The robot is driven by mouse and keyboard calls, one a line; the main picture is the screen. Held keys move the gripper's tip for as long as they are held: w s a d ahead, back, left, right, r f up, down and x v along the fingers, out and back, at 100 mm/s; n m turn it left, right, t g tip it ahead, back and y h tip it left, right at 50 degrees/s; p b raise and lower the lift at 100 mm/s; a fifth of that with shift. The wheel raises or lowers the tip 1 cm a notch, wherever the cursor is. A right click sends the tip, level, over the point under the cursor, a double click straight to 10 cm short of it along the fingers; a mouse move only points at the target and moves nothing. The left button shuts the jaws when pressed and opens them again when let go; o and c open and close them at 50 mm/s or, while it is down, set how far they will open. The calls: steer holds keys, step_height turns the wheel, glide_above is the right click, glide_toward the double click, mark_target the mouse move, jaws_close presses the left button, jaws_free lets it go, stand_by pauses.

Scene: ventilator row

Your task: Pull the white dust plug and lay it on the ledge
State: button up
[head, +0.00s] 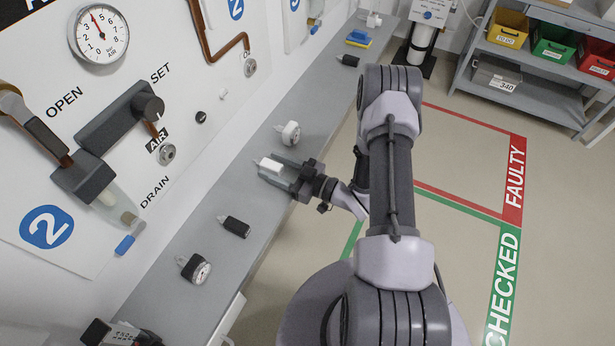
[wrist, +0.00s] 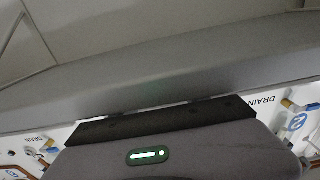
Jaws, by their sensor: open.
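A white plug-like piece with a small nozzle tip (head: 270,164), which looks like the dust plug, is at the grey ledge (head: 190,240) in the head view. My gripper (head: 277,172) is open around it, low over the ledge. I cannot tell whether the fingers touch it. The metal AIR socket (head: 167,152) on the wall panel shows a bare face. The wrist view shows my gripper's dark edge (wrist: 155,120) and the ledge (wrist: 150,85); the white piece is hidden there.
A white-rimmed gauge (head: 289,133) stands just beyond my gripper. A black fitting (head: 235,226) and another gauge (head: 197,269) lie nearer. A black fitting (head: 348,60) and a blue-yellow block (head: 358,39) are farther along. Ledge between these items is clear.

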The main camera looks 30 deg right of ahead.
steer(key=p+v, duration=0.3)
steer(key=v, duration=1.4)
steer(key=shift+d+p, duration=0.15)
steer(key=shift+p, duration=0.25)
steer(key=shift+s, duration=0.1)
